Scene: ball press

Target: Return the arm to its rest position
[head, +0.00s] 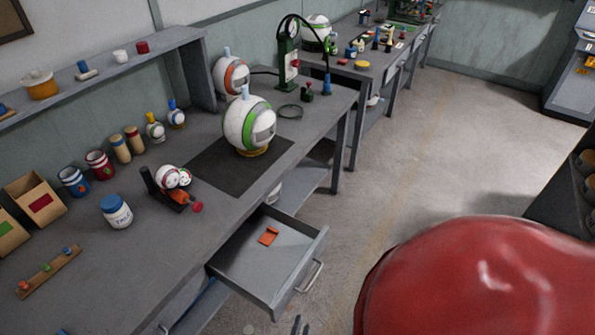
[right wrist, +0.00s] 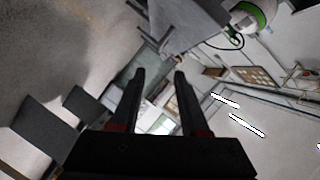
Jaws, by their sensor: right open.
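My right gripper (head: 301,325) shows only as small dark fingertips at the bottom edge of the head view, in front of the open drawer. In the right wrist view my right gripper (right wrist: 160,74) has its two black fingers spread apart, with nothing between them. A white ball with green bands (head: 249,125) sits on a yellow ring on the dark mat (head: 205,172) on the bench; part of it also shows at the top right of the wrist view (right wrist: 252,14). My left gripper is not in view.
The grey workbench (head: 150,245) runs along the left wall, with an open drawer (head: 262,252) holding an orange piece. A small black press (head: 168,190), a white jar (head: 116,211) and a green pump (head: 288,62) stand on the bench. The floor (head: 420,135) to the right is clear.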

